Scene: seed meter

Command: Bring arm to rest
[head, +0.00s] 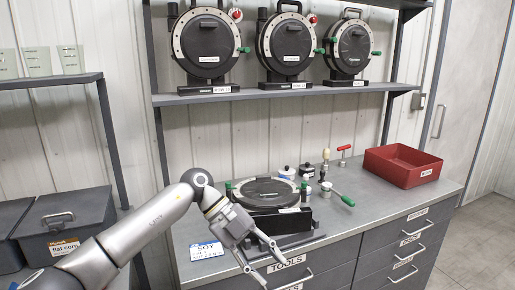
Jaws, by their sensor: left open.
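My left arm reaches in from the lower left. Its gripper (266,262) is open and empty, with the fingers spread in front of the workbench (370,207) edge, above the drawer labelled TOOLS. The seed meter (264,192), a black round unit with green knobs, lies on a black stand on the bench just behind the gripper. The gripper looks apart from it, though the wrist overlaps its front left in the picture. My right gripper is not in view.
A blue-and-white SOY card (206,251) lies at the bench's front left. A red bin (402,166) sits at the right. Several round meters stand on the shelf (290,93) above. Lidded bins (68,222) are at left.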

